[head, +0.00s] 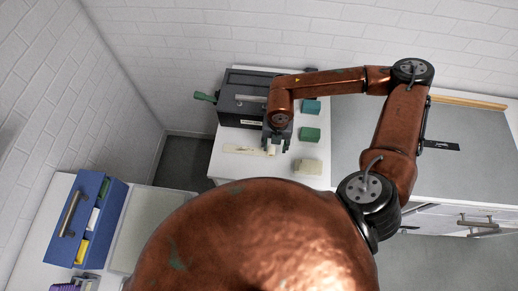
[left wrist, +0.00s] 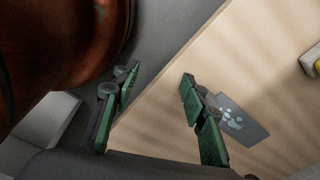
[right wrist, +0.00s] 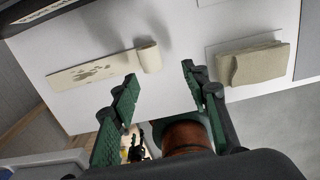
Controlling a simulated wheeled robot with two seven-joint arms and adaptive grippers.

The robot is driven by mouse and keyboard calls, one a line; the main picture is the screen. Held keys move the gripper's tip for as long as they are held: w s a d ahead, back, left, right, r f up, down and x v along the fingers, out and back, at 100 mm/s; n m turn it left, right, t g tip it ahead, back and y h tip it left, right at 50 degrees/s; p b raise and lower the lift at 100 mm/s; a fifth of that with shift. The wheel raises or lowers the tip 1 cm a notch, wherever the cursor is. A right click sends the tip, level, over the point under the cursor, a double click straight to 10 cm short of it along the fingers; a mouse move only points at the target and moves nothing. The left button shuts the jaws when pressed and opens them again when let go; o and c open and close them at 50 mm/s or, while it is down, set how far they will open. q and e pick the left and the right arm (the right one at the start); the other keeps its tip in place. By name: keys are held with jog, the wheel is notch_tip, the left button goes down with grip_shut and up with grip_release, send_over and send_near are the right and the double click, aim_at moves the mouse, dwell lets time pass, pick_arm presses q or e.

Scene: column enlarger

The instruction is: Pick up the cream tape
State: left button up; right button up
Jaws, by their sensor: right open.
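The cream tape (right wrist: 149,57) is a small roll with a flat, stained strip running left from it on the white worktop in the right wrist view. In the head view the roll (head: 271,151) shows just below my right gripper (head: 277,145). My right gripper also shows in the right wrist view (right wrist: 158,85); its green fingers are spread on either side of the roll's line, with nothing between them. My left gripper (left wrist: 155,95) is open and empty in the left wrist view; the head view does not show it.
A beige folded block (right wrist: 258,64) lies right of the tape. Green (head: 310,134) and teal (head: 311,106) blocks stand farther back. A dark box machine (head: 243,97) with a green handle stands behind the tape. A blue case (head: 87,218) is at the lower left.

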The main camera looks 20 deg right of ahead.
aim_at(271, 150)
jog(key=f, duration=0.1)
jog(key=w+f, duration=0.1)
jog(key=f, duration=0.1)
jog(key=w+f+p, duration=0.1)
jog(key=shift+w+a+f, duration=0.25)
jog(key=shift+s+d+f, duration=0.1)
jog(key=shift+s+f, duration=0.25)
jog(key=shift+s, duration=0.2)
jog(key=shift+w, duration=0.3)
jog(key=shift+c, duration=0.6)
jog(key=shift+s, duration=0.2)
jog(key=c, duration=0.7)
jog(key=shift+c, duration=1.3)
pick_arm(q)
jog(key=shift+w+r, duration=0.3)
jog(key=shift+r, duration=0.25)
pick_arm(e)
jog(key=shift+c, duration=0.3)
pick_arm(q)
jog(key=shift+w, duration=0.1)
pick_arm(e)
jog(key=shift+r, duration=0.1)
